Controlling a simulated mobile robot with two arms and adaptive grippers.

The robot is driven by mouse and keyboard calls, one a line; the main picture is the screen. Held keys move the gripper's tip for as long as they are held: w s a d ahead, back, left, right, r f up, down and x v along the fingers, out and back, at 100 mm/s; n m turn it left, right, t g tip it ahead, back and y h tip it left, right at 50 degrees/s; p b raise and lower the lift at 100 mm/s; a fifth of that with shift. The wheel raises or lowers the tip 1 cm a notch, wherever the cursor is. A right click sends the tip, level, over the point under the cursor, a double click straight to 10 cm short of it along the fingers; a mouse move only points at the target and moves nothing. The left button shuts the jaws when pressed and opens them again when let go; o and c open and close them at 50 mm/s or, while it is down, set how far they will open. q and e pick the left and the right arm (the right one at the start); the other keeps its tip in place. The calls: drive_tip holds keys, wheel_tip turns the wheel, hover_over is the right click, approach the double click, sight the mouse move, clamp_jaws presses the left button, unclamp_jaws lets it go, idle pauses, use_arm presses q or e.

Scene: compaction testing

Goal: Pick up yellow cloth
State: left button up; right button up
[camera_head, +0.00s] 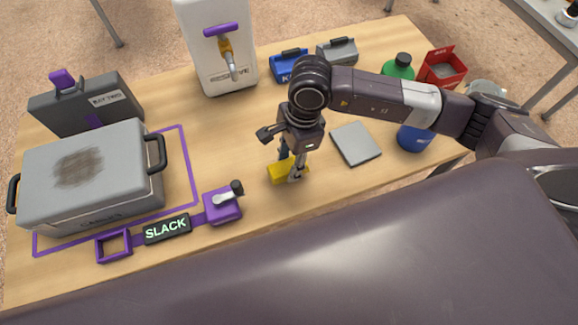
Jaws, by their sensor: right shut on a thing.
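The yellow cloth (276,175) is a small folded block on the wooden table, near the middle of the head view. My right gripper (291,173) points down over it, its fingers shut on the cloth. One finger covers part of the cloth's right side. The cloth is at or very close to the table top; I cannot tell if there is a gap beneath it. My left gripper is not in view.
A grey square pad (356,144) lies right of the gripper. A purple lever unit (222,206) and "SLACK" display (167,230) sit left. A grey lidded box (85,178), white dispenser (203,65), blue box (289,66) and green-topped bottle (398,68) stand around.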

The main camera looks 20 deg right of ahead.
sight(289, 166)
wheel_tip(289, 166, up, 17)
drive_tip(key=b, duration=0.1)
drive_tip(key=o, duration=0.4)
clamp_jaws()
